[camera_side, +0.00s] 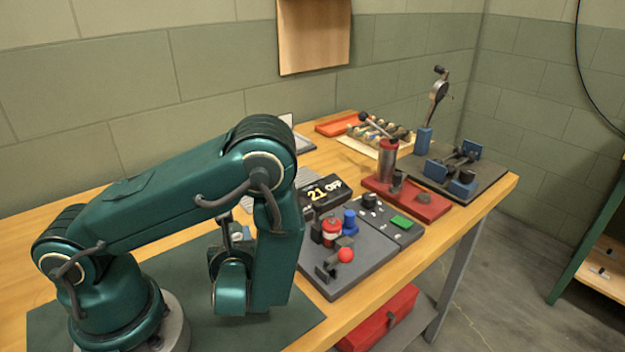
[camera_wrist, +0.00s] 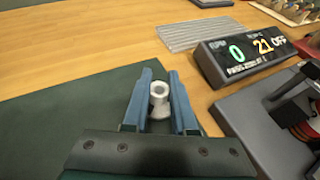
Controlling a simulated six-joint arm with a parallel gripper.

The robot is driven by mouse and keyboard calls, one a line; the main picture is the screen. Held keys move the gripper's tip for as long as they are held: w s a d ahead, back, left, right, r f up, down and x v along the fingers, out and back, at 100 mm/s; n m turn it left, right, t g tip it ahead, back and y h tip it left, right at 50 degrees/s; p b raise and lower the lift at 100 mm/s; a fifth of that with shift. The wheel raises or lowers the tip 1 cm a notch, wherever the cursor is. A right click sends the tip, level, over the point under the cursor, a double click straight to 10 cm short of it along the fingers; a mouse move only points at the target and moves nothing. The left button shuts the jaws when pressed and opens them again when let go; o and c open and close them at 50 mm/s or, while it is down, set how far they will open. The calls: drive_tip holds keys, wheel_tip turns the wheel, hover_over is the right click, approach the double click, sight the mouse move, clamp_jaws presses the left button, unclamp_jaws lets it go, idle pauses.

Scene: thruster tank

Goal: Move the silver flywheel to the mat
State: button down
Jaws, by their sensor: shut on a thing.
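The silver flywheel (camera_wrist: 159,91) is a small pale metal piece with a round hole, seen in the wrist view. My gripper (camera_wrist: 159,82) has its two blue fingers on either side of it and is shut on it. The dark green mat (camera_wrist: 68,118) lies beneath and to the left in the wrist view, its far edge near the fingertips. The mat also shows under my arm in the side view (camera_side: 182,262). My arm largely hides the fingers and flywheel there. I cannot tell how high the flywheel is above the mat.
A display box (camera_wrist: 247,55) stands right of my fingers, with a ribbed grey plate (camera_wrist: 192,33) behind it. A dark control board (camera_side: 345,268) with knobs lies right of the mat. A red base with a cylinder (camera_side: 388,165) stands farther back. Bare wood lies beyond the mat.

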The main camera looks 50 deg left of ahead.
drive_tip(key=shift+f, duration=0.55)
drive_tip(key=shift+f, duration=0.1)
drive_tip(key=c, duration=0.7)
unclamp_jaws()
